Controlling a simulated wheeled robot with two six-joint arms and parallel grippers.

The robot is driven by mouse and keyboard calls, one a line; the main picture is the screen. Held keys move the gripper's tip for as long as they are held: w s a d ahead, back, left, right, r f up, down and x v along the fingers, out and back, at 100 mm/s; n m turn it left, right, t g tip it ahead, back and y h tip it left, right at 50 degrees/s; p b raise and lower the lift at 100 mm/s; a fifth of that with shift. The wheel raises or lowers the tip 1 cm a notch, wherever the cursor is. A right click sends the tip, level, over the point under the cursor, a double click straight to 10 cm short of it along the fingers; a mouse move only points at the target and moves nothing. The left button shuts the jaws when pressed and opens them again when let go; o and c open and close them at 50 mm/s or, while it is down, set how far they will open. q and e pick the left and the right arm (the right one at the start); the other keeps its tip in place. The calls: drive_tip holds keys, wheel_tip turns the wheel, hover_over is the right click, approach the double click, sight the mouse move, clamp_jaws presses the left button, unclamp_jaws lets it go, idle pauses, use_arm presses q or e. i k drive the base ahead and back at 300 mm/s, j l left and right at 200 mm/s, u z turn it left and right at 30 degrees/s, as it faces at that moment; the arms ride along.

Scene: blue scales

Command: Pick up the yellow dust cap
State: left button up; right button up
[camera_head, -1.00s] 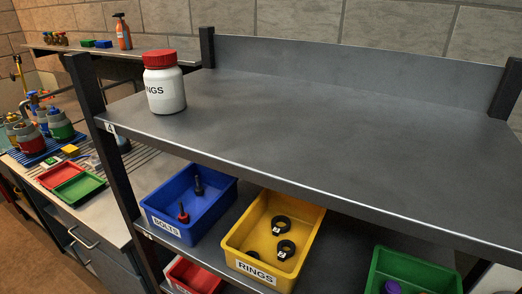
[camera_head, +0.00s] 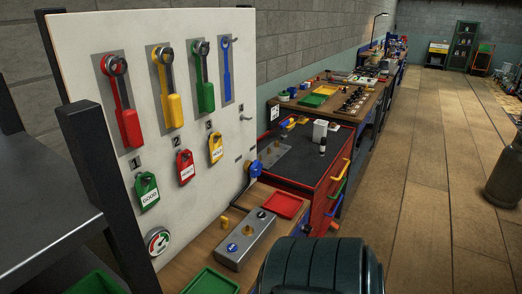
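A small yellow piece (camera_head: 224,221) stands on the wooden bench top, just left of a grey metal box (camera_head: 246,241). It may be the yellow dust cap, but it is too small to be sure. The box has a blue round part (camera_head: 232,247) and a dark, knob-like part on top. Neither of my grippers is in view.
A white board (camera_head: 120,60) with hanging coloured tools and tags rises behind the bench. A red tray (camera_head: 283,205) and a green tray (camera_head: 210,281) flank the box. A large dark ribbed object (camera_head: 320,268) blocks the bottom centre. Open wooden floor (camera_head: 420,200) lies right.

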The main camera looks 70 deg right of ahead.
sight(224, 220)
drive_tip(key=j+z, duration=0.1)
drive_tip(key=z, duration=0.4)
drive_tip(key=k+j+z, duration=0.1)
drive_tip(key=z, duration=0.85)
drive_tip(key=k+z, duration=0.15)
drive_tip(key=z, duration=0.3)
drive_tip(key=i+z, duration=0.2)
drive_tip(key=i+j, duration=0.05)
drive_tip(key=i, duration=0.05)
